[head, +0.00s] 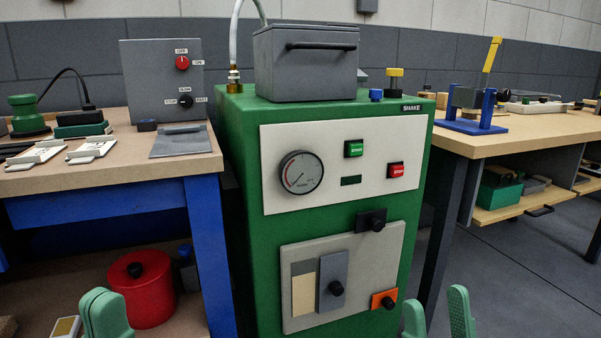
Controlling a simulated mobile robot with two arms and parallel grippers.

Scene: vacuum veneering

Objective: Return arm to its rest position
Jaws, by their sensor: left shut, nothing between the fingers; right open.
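My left gripper (106,314) shows at the bottom left edge as green fingers pressed together, shut and empty, in front of the red pot under the left bench. My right gripper (437,318) shows at the bottom right of the middle as two green fingertips with a gap between them, open and empty. Neither gripper touches anything that I can see. The arms behind both grippers are out of the picture. The green vacuum machine (240,200) stands ahead, between and beyond the two grippers.
A left bench (110,170) holds a grey control box (160,85) and flat parts. A red pot (147,288) sits on its lower shelf. A right bench (530,135) carries a blue clamp stand (472,125). Grey floor (500,275) is clear at the right.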

